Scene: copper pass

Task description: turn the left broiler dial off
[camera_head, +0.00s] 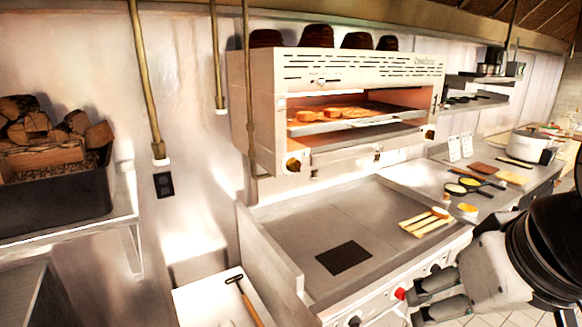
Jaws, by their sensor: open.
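The broiler (345,70) is a pale metal unit on the back wall, with a glowing orange opening and food on its rack. Its left dial (293,165) is a dark knob with a brassy look, low on the front's left end. A similar right dial (429,134) sits at the other end. The left dial's exact turn angle is too small to read. My gripper (417,301) is at the lower right, open and empty, its fingers pointing left. It is well below and to the right of the left dial, apart from it.
A flat griddle (390,207) lies below the broiler, with wooden strips (425,222) on its right. A red knob (400,294) on the range front appears close to my fingertips. Hanging poles (249,110) stand left of the broiler. Small pans (455,189) and a pot (528,146) are further right.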

